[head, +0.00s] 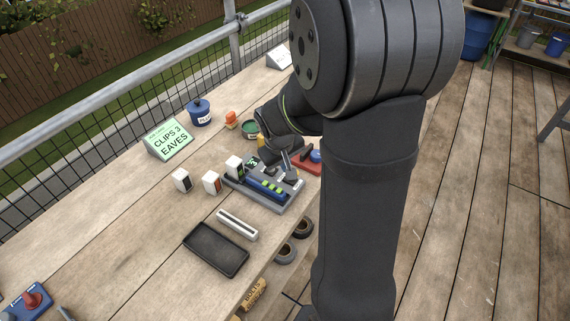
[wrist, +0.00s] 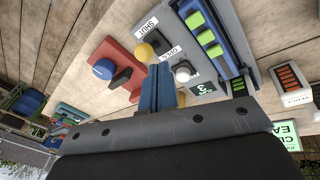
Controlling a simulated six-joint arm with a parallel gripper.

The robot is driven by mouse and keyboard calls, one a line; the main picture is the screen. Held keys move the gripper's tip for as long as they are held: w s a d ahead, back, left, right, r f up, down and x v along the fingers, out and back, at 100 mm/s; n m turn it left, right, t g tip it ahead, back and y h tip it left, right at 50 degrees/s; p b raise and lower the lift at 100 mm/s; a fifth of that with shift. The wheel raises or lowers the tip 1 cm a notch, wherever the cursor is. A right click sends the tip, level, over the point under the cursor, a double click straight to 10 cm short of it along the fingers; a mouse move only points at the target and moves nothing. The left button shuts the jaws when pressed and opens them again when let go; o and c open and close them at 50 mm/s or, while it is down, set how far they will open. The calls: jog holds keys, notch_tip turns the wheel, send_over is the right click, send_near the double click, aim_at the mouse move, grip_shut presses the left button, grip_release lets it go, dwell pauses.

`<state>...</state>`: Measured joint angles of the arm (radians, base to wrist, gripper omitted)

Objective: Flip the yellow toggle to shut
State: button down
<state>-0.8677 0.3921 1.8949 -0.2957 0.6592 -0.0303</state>
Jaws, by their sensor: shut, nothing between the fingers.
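The yellow toggle's round knob (wrist: 144,52) shows in the wrist view, beside the SHUT and OPEN labels on a grey console (wrist: 243,45). I cannot tell which label the knob leans toward. My gripper (wrist: 158,70) is shut and empty, its blue fingertips close to the knob on the OPEN side; whether they touch is unclear. In the head view, the console (head: 281,207) stands on the bench under my wrist, and my arm hides part of it. I cannot make out the knob there.
A white knob (wrist: 183,73) and a small screen (wrist: 203,90) are close beside my fingers. A red panel (wrist: 118,58) with a blue button adjoins the console. White boxes (head: 182,180), a black tray (head: 216,249) and a green sign (head: 170,140) stand left of the console.

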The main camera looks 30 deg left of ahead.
jog(key=s+d+r, duration=0.2)
jog(key=d+r, duration=0.1)
jog(key=r, duration=0.5)
jog(key=shift+s+d+r, duration=0.35)
jog(key=shift+d+r, duration=0.05)
jog(key=shift+f, duration=0.1)
jog(key=shift+w+a+f+h, duration=0.4)
jog(key=shift+a+f, duration=0.6)
jog(key=shift+f, duration=0.55)
jog(key=shift+w+a+f+h, duration=0.45)
jog(key=shift+a+f, duration=0.55)
jog(key=shift+f, duration=0.6)
jog(key=shift+w+a+f+h, duration=0.4)
jog(key=shift+a+f, duration=0.6)
jog(key=shift+f, duration=0.55)
jog(key=shift+a+f+n+h, duration=0.15)
jog(key=shift+a+f+h, duration=0.25)
jog(key=shift+a+h, duration=0.2)
jog(key=shift+a+f+n+h, duration=0.15)
jog(key=shift+a+f+h, duration=0.3)
jog(key=shift+a, duration=0.15)
jog(key=shift+v, duration=1.35)
jog(key=shift+d, duration=0.1)
